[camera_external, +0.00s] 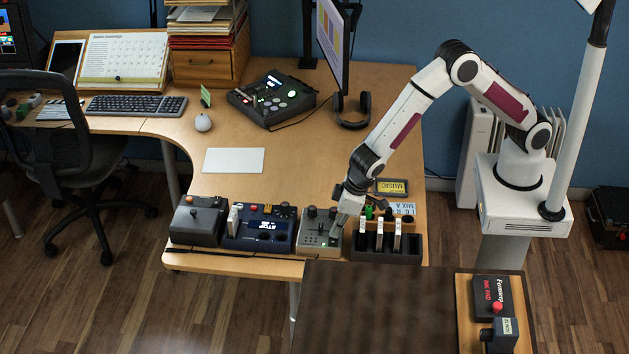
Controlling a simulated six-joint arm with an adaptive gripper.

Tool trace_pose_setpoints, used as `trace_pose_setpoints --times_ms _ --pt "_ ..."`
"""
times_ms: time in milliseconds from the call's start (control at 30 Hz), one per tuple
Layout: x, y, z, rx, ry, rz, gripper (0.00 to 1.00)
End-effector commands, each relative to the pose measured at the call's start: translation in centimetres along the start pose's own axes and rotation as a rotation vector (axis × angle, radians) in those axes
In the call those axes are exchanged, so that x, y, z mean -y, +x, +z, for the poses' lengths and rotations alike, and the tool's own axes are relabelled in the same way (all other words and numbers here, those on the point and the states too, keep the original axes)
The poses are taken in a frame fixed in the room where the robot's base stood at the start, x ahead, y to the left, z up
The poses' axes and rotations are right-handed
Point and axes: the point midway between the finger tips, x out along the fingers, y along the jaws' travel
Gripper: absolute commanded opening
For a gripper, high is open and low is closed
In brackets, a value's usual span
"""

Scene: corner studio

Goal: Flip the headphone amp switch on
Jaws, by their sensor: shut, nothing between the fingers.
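A small grey box with dark knobs (313,240), which looks like the headphone amp, sits at the front edge of the desk. My gripper (335,232) points down at the right side of this box, its fingers shut and empty. The fingertips are at or just above the top of the box; I cannot tell whether they touch it. The gripper hides part of the box's right side. The switch and its position are too small to make out.
A blue box (278,243) stands just left of the grey box, with a dark grey box (196,221) beyond it. A dark rack (405,246) holding white upright pieces stands close on the right. A dark table (385,310) is in front.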

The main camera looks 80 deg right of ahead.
Motion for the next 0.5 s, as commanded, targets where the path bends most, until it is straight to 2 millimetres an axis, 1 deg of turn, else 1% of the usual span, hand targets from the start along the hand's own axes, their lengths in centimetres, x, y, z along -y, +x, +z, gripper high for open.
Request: trace_pose_setpoints --times_ms 267,500 --pt "0.00 0.00 0.05 0.002 -0.001 0.002 0.00" --pt "0.59 -0.17 0.01 0.001 -0.002 0.001 0.00"
